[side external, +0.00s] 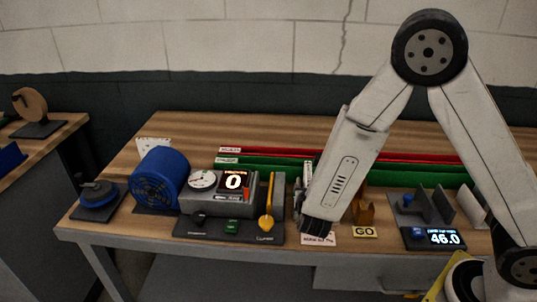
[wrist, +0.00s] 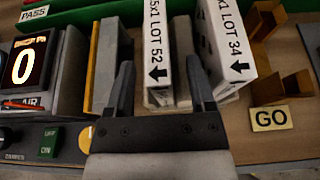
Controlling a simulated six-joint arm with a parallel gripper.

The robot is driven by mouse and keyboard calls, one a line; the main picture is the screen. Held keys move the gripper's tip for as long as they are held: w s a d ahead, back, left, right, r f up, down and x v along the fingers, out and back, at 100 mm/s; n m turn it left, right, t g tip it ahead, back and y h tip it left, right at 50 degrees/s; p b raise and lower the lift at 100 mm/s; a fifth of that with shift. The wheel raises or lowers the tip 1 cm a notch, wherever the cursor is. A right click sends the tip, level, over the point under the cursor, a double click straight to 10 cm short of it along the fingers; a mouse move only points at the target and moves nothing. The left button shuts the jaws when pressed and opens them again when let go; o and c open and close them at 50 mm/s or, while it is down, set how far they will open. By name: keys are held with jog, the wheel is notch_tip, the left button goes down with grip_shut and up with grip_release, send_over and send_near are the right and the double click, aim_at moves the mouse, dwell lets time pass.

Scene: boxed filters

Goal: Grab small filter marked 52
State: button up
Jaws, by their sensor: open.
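A white box marked LOT 52 with a black arrow (wrist: 158,50) stands upright in the wrist view. Just right of it stands a second white box marked LOT 34 (wrist: 226,45). My gripper (wrist: 160,64) is open, with one finger to the left of the LOT 52 box and the other to its right, by the LOT 34 box. I see a gap beside the left finger; whether the right finger touches either box, I cannot tell. In the side view my forearm hides most of the gripper and the boxes.
Right are a GO plate (side external: 364,232) and a scale reading 46.0 (side external: 444,238). Green and red rails run behind.

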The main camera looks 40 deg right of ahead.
jog(key=shift+x, duration=1.15)
grip_shut()
